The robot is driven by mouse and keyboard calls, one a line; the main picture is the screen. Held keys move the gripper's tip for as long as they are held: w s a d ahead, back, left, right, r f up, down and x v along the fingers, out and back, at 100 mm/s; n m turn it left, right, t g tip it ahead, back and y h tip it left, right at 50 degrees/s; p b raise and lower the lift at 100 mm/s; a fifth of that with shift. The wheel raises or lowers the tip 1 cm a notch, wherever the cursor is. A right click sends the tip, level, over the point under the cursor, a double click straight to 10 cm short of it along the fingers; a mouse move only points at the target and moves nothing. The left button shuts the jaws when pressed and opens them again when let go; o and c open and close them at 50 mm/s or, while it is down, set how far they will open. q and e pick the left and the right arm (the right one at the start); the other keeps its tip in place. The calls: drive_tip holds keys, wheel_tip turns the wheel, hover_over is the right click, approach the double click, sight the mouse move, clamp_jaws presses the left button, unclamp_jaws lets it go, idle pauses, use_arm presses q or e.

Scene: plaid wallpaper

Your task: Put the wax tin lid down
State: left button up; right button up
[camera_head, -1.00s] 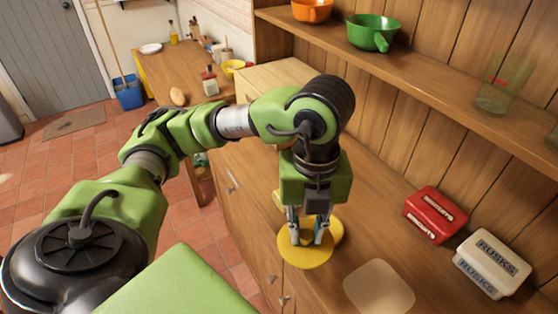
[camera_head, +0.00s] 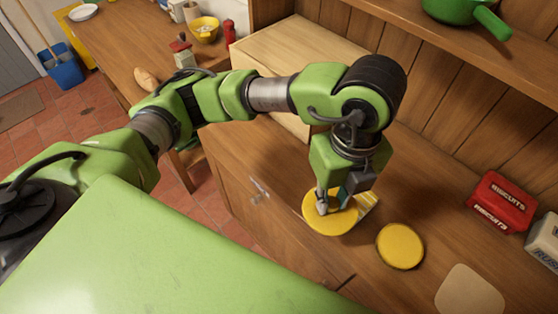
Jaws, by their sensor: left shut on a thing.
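The wax tin lid appears to be the flat yellow disc (camera_head: 318,222) under my left gripper (camera_head: 334,204). The gripper points down and is shut on it. Its fingers cover part of the disc. The disc is low over the wooden counter, close to its front edge; I cannot tell whether it touches the wood. A second round yellow thing with a raised rim (camera_head: 401,246), probably the wax tin, lies on the counter to the right, apart from the disc. My right gripper is not in view.
A yellow and white striped thing (camera_head: 369,204) lies just behind the held disc. A beige pad (camera_head: 470,291), a red biscuits tin (camera_head: 502,202) and a white rusks tin (camera_head: 546,240) are to the right. A wooden box (camera_head: 290,62) stands behind my arm. Bare counter (camera_head: 365,277) lies in front.

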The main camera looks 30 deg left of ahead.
use_arm(q)
drive_tip(key=shift+w+a, duration=0.1)
drive_tip(key=w+a+f, duration=0.4)
drive_tip(key=w+a+f+p, duration=0.1)
drive_tip(key=w+a+f, duration=0.3)
drive_tip(key=w, duration=0.1)
drive_tip(key=shift+w+a+f+p, duration=0.15)
drive_tip(key=shift+w+f+p, duration=0.2)
drive_tip(key=shift+f, duration=0.15)
drive_tip(key=f+p, duration=0.1)
drive_tip(key=f, duration=0.2)
drive_tip(key=shift+w+a+p, duration=0.2)
drive_tip(key=shift+a+p, duration=0.1)
drive_tip(key=shift+p, duration=0.05)
drive_tip(key=shift+f, duration=0.6)
drive_tip(key=o, duration=1)
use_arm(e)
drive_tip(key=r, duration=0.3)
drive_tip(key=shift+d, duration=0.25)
